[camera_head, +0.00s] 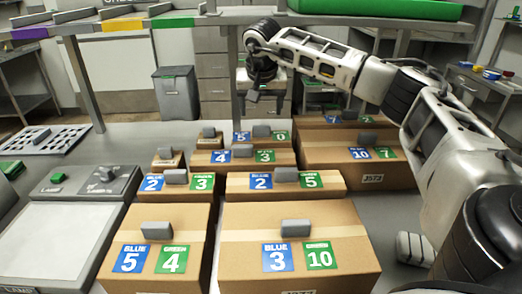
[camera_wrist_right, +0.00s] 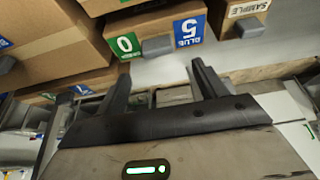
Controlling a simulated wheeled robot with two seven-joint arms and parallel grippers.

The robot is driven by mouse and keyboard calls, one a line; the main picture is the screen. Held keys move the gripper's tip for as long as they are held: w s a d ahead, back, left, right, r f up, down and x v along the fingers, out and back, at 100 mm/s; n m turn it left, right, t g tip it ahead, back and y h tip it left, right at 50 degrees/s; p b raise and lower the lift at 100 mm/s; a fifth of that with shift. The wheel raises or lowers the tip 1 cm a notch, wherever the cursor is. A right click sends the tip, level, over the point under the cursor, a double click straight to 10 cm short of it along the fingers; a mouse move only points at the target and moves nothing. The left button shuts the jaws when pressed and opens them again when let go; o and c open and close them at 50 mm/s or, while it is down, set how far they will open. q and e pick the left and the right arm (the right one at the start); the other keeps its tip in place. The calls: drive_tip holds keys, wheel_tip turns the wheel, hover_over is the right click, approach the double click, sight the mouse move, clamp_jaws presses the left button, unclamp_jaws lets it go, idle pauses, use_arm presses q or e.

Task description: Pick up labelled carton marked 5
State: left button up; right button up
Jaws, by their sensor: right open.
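Several brown cartons with grey top handles and blue and green number labels stand on the table. The carton with blue 5 and green 0 (camera_head: 262,143) is at the back, partly hidden behind others. In the right wrist view this carton (camera_wrist_right: 155,18) is just beyond the fingers. The front-left carton (camera_head: 150,218) reads blue 5, green 4. A middle carton (camera_head: 285,189) reads blue 2, green 5. My right gripper (camera_head: 254,96) hangs above and behind the back carton. In the wrist view its fingers (camera_wrist_right: 163,84) are apart and empty. My left gripper is out of view.
The front-right carton (camera_head: 295,215) reads blue 3, green 10; the back-right carton (camera_head: 350,173) reads blue 10, green 7. A shelf edge (camera_head: 200,20) crosses above the far side. A grey panel device (camera_head: 60,240) occupies the left. A carton marked SAMPLE (camera_wrist_right: 240,12) shows in the wrist view.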

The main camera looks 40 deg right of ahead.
sight(261, 126)
drive_tip(key=x, duration=0.3)
drive_tip(key=p+x, duration=0.1)
drive_tip(key=x, duration=0.1)
drive_tip(key=shift+s+a+f, duration=0.1)
drive_tip(key=shift+s+f, duration=0.1)
drive_tip(key=shift+f, duration=0.3)
drive_tip(key=shift+c, duration=0.3)
drive_tip(key=shift+r, duration=0.1)
clamp_jaws()
